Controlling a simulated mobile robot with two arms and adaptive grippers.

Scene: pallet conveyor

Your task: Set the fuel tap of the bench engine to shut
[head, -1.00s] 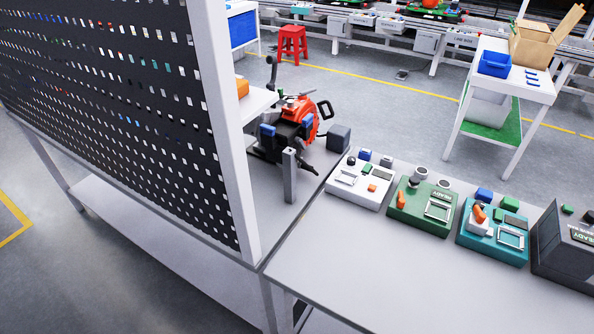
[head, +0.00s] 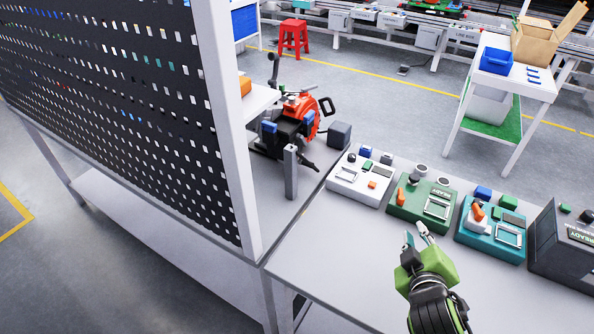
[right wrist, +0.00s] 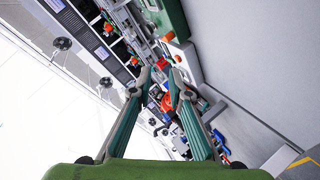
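The bench engine (head: 301,112), orange and black with blue parts, stands on the grey bench behind the pegboard's white post. Its orange part also shows small between my fingers in the right wrist view (right wrist: 167,102). The fuel tap is too small to make out, so I cannot tell its setting. My right gripper (head: 416,235) is open and empty above the front bench. It is to the right of the engine and well apart from it. In the right wrist view its fingers (right wrist: 159,78) have a gap between the tips. My left gripper is not in view.
A grey upright post (head: 291,172) stands in front of the engine, and a dark grey box (head: 339,134) to its right. White (head: 343,188), green (head: 408,207) and teal (head: 483,243) device boxes line the bench. The pegboard (head: 110,100) fills the left. The front bench surface is clear.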

